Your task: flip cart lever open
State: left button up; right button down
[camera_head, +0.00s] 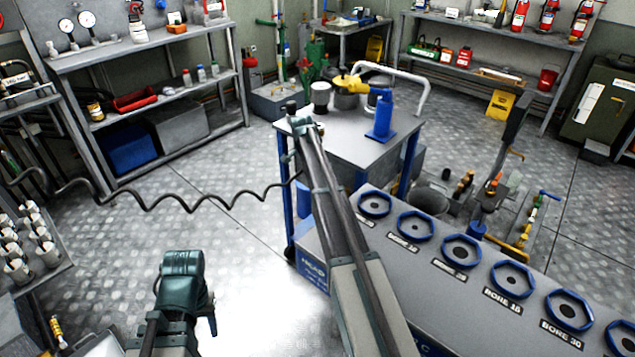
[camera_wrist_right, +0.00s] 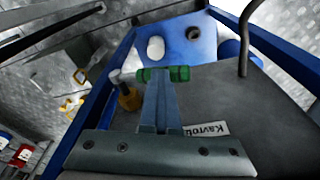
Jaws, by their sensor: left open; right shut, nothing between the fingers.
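The cart (camera_head: 345,140) has a grey top and blue legs and stands in the middle of the head view. A blue fitting (camera_head: 381,115) with a yellow handle (camera_head: 352,82) stands on it. My right arm reaches to the cart's near left corner, and my right gripper (camera_head: 294,116) is small there. In the right wrist view its green-tipped fingers (camera_wrist_right: 162,75) are together and empty, above the cart top (camera_wrist_right: 255,125). A yellow part with a pale knob (camera_wrist_right: 128,95) shows just left of the fingers; I cannot tell whether it is the lever. My left gripper (camera_head: 188,290) is open and empty, low at the left, away from the cart.
A grey bench with blue ring ports (camera_head: 461,250) lies in front and right of the cart. A coiled black hose (camera_head: 200,203) spans from the left towards the cart. Shelving (camera_head: 150,85) stands back left.

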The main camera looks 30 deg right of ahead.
pick_arm(q)
notch_tip(320, 180, down, 4)
jog(key=b, duration=0.3)
jog(key=shift+s+r, duration=0.15)
jog(key=shift+r, duration=0.05)
pick_arm(e)
jog(key=f, duration=0.1)
jog(key=w+f, duration=0.1)
jog(key=a+f, duration=0.1)
jog(key=shift+w+f, duration=0.15)
jog(key=shift+w, duration=0.1)
pick_arm(q)
jog(key=shift+a+f+b, duration=0.1)
jog(key=shift+f+b, duration=0.05)
jog(key=shift+b, duration=0.2)
pick_arm(e)
jog(key=shift+a+f, duration=0.1)
